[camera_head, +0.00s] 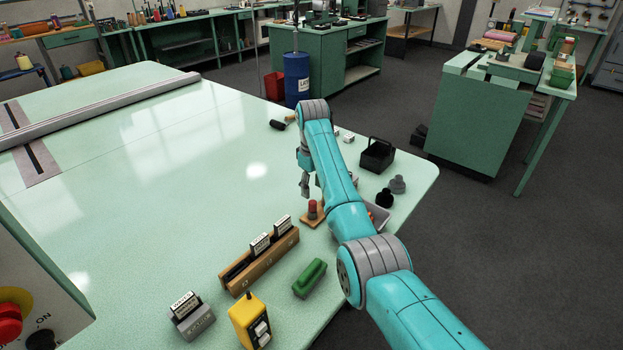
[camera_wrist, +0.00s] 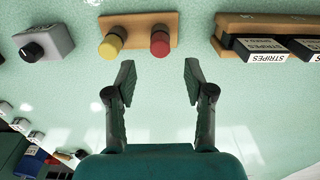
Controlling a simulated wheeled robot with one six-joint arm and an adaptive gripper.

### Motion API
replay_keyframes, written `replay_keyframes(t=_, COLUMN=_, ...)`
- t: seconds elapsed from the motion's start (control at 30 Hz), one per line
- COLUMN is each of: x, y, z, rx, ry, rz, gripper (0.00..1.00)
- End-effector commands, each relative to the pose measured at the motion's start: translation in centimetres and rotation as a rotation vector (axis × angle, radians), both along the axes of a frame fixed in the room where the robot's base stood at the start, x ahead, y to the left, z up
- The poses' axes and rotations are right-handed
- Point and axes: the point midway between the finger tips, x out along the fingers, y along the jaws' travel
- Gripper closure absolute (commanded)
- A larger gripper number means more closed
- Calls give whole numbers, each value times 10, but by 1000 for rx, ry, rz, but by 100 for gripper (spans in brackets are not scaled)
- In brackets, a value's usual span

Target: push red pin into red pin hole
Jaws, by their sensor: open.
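The red pin (camera_wrist: 160,43) stands in a small wooden block (camera_wrist: 132,22), beside a yellow pin (camera_wrist: 112,42), in the wrist view. The red pin also shows in the head view (camera_head: 312,208), close below my gripper (camera_head: 305,187). The red pin hole is not visible; the pin covers its spot, and how deep the pin sits cannot be told. In the wrist view my gripper (camera_wrist: 158,72) is open and empty, its fingertips apart from the pins. The yellow pin is hidden in the head view.
A wooden rack (camera_head: 262,262) with cards labelled "STRIPES" stands beside the block. A grey box with a black knob (camera_wrist: 44,43) is on the block's other side. The table's left middle is clear.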

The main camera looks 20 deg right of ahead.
Motion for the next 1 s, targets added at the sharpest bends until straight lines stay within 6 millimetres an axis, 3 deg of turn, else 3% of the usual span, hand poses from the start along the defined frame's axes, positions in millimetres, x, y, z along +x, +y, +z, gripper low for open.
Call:
replay_keyframes(t=0.5, x=0, y=0, z=-60, rx=0, ry=1, rz=0, gripper=47)
replay_keyframes(t=1.0, x=0, y=0, z=-69, rx=1, ry=-1, rz=0, gripper=47)
